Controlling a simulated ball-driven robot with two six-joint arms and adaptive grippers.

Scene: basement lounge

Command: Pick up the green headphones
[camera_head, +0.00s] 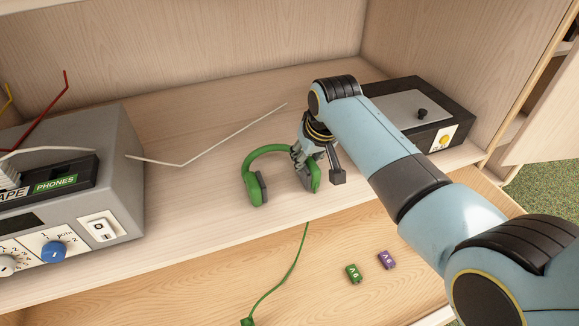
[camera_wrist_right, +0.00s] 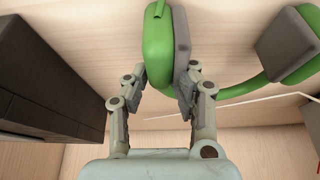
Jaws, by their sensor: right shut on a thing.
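The green headphones (camera_head: 246,169) with dark grey ear pads are on the wooden shelf in the head view. My right gripper (camera_head: 318,165) is at their right ear cup. In the right wrist view, the fingers (camera_wrist_right: 160,85) are on both sides of one green ear cup (camera_wrist_right: 157,45) and its grey pad, closed on it. The other ear cup's pad (camera_wrist_right: 286,42) is free at the right of that view. In the head view the gripper partly hides the held cup and part of the headband. My left gripper is not in view.
A grey device (camera_head: 128,160) labelled PHONES stands at the left of the shelf. A black box (camera_head: 455,104) stands behind my right arm. A pale cable (camera_head: 230,133) crosses the shelf.

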